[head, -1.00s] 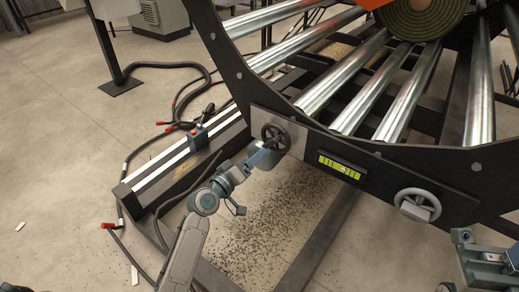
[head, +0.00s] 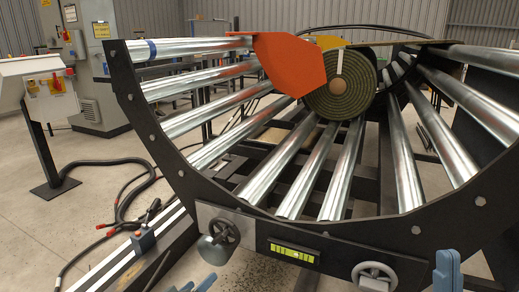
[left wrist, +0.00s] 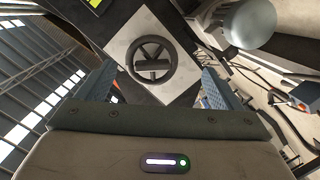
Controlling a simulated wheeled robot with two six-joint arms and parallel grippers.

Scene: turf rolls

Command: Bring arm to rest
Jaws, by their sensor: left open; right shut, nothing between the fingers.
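My left gripper (head: 197,285) shows only as blue fingertips at the bottom edge of the head view, below the left handwheel (head: 221,236). In the left wrist view the left gripper (left wrist: 156,71) is open and empty, with the dark handwheel (left wrist: 152,40) on its pale plate beyond the fingers, apart from them. My right gripper (head: 447,270) shows as a shut blue tip at the lower right, to the right of the grey right handwheel (head: 374,274). The rest of both arms is below the head view.
A black-framed roller cradle (head: 165,155) fills the middle, with steel rollers and a green turf roll (head: 341,98) beside an orange guard (head: 288,65). A yellow-green level (head: 292,251) sits on its front. Cables (head: 122,205) lie on the floor at left. A control cabinet stands back left.

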